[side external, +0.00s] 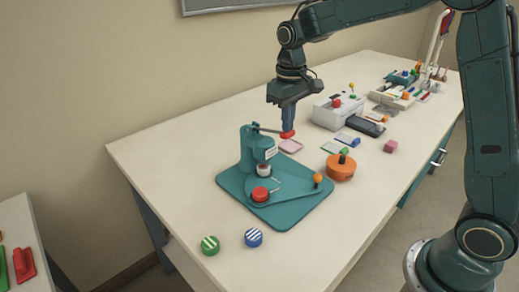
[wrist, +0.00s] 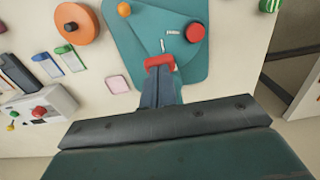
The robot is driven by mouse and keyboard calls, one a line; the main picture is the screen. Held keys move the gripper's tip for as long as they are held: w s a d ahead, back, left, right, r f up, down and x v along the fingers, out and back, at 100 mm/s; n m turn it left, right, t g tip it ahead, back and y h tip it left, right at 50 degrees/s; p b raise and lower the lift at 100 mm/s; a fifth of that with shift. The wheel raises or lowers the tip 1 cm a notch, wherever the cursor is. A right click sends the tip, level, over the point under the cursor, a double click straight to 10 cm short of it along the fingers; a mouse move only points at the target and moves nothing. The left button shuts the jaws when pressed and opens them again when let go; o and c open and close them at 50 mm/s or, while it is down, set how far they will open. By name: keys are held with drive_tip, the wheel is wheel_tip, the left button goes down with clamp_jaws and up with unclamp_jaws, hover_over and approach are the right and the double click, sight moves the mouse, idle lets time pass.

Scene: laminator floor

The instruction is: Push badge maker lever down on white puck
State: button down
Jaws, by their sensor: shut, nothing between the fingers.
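The teal badge maker (side external: 247,150) stands on a teal base plate (side external: 300,208). Its thin lever (side external: 268,129) sticks out to the right near the top of the column, roughly level, ending in a red grip (side external: 287,135). A white puck (side external: 263,171) sits under the press head. A red puck (side external: 260,194) lies on the front of the plate. My gripper (side external: 288,127) is shut and points down, its fingertips right at the red grip; I cannot tell if they touch. In the wrist view the red grip (wrist: 159,61) shows at the fingertips, and the white puck is hidden.
An orange knob (side external: 318,178) stands on the plate. An orange disc (side external: 340,168) and a pink card (side external: 290,146) lie close by. A white machine (side external: 338,112) stands behind. Green (side external: 210,245) and blue (side external: 253,237) striped pucks lie near the front edge. The table's left is clear.

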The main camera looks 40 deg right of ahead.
drive_tip(key=shift+r, duration=2.55)
drive_tip(key=shift+s+r, duration=0.25)
drive_tip(key=shift+s, duration=0.1)
drive_tip(key=s+r+t, duration=0.1)
drive_tip(key=s+r, duration=0.1)
drive_tip(key=s, duration=0.5)
drive_tip(key=s+r+t, duration=0.2)
drive_tip(key=s+r, duration=0.1)
drive_tip(key=s, duration=0.3)
drive_tip(key=s+a+f+t, duration=0.1)
drive_tip(key=s+f+t, duration=0.1)
drive_tip(key=s, duration=1.1)
drive_tip(key=shift+f+t, duration=0.3)
drive_tip(key=shift+f, duration=0.55)
drive_tip(key=shift+w, duration=0.1)
